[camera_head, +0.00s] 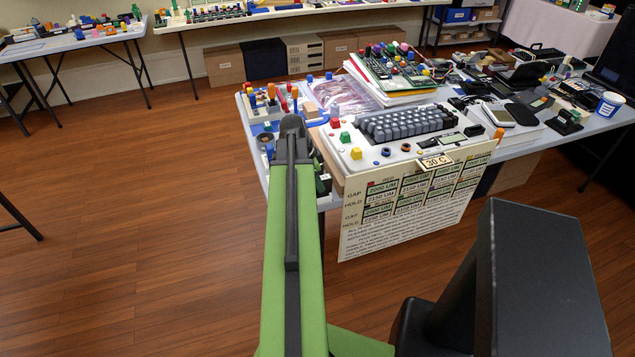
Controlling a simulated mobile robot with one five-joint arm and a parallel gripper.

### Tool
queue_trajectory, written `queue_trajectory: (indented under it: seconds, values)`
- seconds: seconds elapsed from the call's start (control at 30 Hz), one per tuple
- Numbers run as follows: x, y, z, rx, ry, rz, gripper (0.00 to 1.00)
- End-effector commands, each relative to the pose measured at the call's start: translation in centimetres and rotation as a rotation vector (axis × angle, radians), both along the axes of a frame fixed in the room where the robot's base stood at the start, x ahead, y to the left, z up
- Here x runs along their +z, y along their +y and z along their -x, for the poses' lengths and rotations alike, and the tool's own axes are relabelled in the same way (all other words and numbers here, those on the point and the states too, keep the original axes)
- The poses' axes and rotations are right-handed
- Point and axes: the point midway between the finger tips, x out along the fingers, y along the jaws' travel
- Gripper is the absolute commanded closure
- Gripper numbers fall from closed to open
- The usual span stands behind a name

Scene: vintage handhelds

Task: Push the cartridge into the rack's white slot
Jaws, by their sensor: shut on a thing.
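My green arm reaches forward over the near left corner of the table, ending in a dark rounded joint. My gripper is hidden behind the arm, so its fingers and anything between them do not show. I cannot make out the cartridge or the rack's white slot. Small coloured parts and blue trays (257,112) lie around the arm's end at the table's left corner. A dark object with some green (322,178) shows partly just right of the arm; what it is I cannot tell.
The wooden floor (130,210) at left is clear.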

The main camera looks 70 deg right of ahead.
Motion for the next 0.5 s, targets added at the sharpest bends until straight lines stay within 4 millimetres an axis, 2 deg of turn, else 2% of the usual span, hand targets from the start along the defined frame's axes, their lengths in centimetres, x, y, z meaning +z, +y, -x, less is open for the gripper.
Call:
queue_trajectory:
  seconds: [0.4, 0.43, 0.5]
  values:
    - [-1.18, 0.00, 0.00, 0.000, 0.000, 0.000, 1.00]
    - [-1.08, 0.00, 0.00, 0.000, 0.000, 0.000, 0.72]
    - [-1.02, 0.00, 0.00, 0.000, 0.000, 0.000, 0.63]
